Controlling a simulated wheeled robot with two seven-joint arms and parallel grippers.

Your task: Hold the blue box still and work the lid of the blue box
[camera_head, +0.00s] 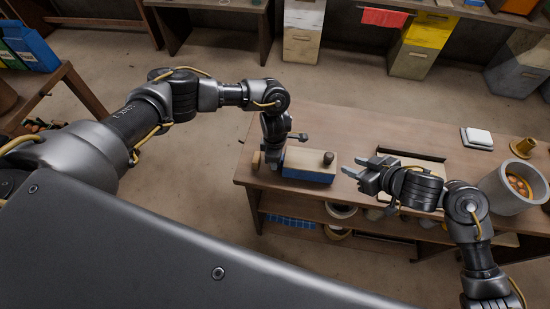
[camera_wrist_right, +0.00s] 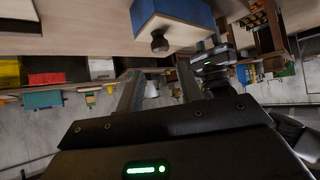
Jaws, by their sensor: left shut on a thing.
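The blue box (camera_head: 308,178) sits near the left end of the wooden workbench. Its pale wooden lid (camera_head: 303,158) lies on top, with a dark knob (camera_head: 328,157) near the right end. My left gripper (camera_head: 272,162) points down at the box's left end and is shut on the box; its fingertips are mostly hidden. My right gripper (camera_head: 350,168) is open and empty, just right of the box and apart from it. In the right wrist view the blue box (camera_wrist_right: 195,12), lid (camera_wrist_right: 172,30) and knob (camera_wrist_right: 160,43) show upside down beyond the open fingers (camera_wrist_right: 160,90).
A light wooden piece (camera_head: 256,160) stands left of my left gripper. A tray or board (camera_head: 420,160) lies behind my right gripper. A grey pot (camera_head: 515,192), a brass piece (camera_head: 523,147) and a white-topped block (camera_head: 477,137) are at the right. The bench top (camera_head: 340,127) behind the box is clear.

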